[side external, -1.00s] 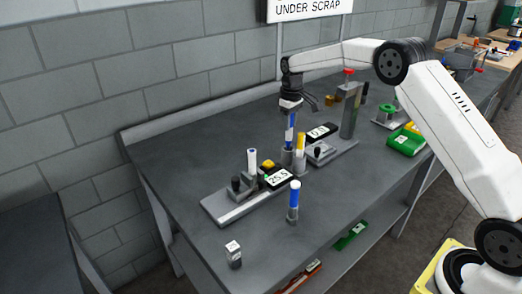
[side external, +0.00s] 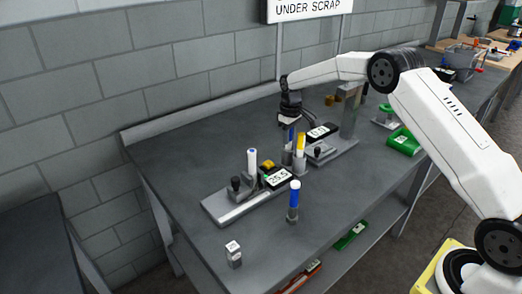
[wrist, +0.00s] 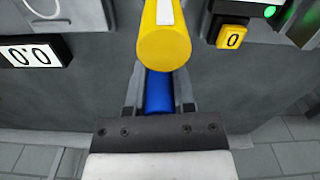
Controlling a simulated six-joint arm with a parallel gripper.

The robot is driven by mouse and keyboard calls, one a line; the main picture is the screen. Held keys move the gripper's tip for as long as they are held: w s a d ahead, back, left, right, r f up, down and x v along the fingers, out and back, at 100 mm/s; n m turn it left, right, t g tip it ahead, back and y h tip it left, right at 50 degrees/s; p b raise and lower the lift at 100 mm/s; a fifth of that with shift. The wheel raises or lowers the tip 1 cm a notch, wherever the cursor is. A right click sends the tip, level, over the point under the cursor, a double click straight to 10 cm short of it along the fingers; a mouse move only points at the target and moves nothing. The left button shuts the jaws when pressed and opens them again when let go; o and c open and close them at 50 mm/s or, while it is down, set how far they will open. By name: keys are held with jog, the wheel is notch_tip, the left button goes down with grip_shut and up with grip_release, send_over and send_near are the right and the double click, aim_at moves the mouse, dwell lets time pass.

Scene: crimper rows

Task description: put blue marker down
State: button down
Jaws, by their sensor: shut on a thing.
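My gripper (side external: 291,124) is above the bench in the side view, shut on a blue marker (side external: 291,136). The held marker points down and looks upright, its lower end at or just behind a grey cup (side external: 287,158); I cannot tell whether it rests inside. In the wrist view the blue marker (wrist: 159,92) lies between my fingers (wrist: 158,103), partly hidden by a yellow marker (wrist: 164,45) in front. That yellow marker (side external: 300,143) stands upright in a grey cup close beside the held one. Another blue marker (side external: 294,197) with a white top stands in a front cup.
A small white-topped grey block (side external: 233,254) sits near the front. A green box (side external: 404,141) is at the right. The bench's left side is clear.

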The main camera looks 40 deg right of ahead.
jog(key=shift+f, duration=0.1)
jog(key=shift+c, duration=2.3)
grip_release()
notch_tip(320, 180, up, 12)
jog(key=shift+r, duration=0.15)
jog(key=s+a+f+t, duration=0.1)
jog(key=s+a+f, duration=0.1)
jog(key=s, duration=0.8)
jog(key=s+a+f+m, duration=0.1)
jog(key=s+a+f, duration=0.2)
jog(key=s, duration=0.7)
jog(key=s+a+f+t, duration=0.1)
jog(key=s+a+f, duration=0.2)
jog(key=s+a, duration=0.3)
jog(key=s, duration=0.4)
jog(key=shift+s+a+f+m+t, duration=0.15)
jog(key=shift+s+a+m+t, duration=0.15)
jog(key=shift+m, duration=0.1)
